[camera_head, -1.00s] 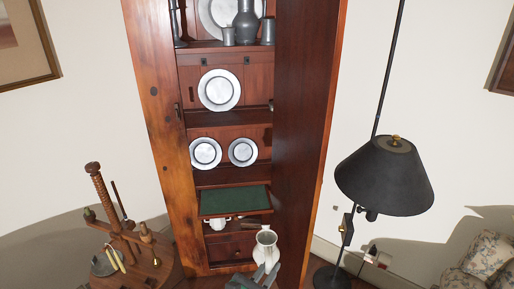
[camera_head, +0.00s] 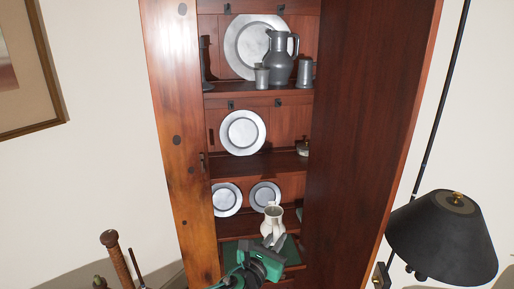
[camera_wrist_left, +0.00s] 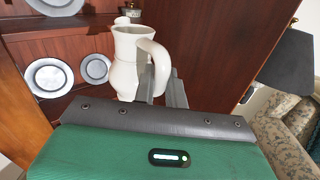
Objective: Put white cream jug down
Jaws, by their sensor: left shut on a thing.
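The white cream jug (camera_head: 272,221) is upright in front of the cabinet's lower shelves. It fills the upper middle of the left wrist view (camera_wrist_left: 124,65), with its handle toward the gripper. My left gripper (camera_head: 270,243) is shut on the jug, its grey fingers (camera_wrist_left: 160,88) at the handle. The jug appears held in front of the shelf that bears two small pewter plates; whether its base touches anything is hidden. My right gripper is not in view.
The wooden cabinet (camera_head: 370,100) has tall side walls. Pewter plates (camera_head: 226,199) (camera_head: 243,132) lean on its shelves, with a dark pewter jug (camera_head: 280,58) higher up. A black lamp (camera_head: 443,238) stands right.

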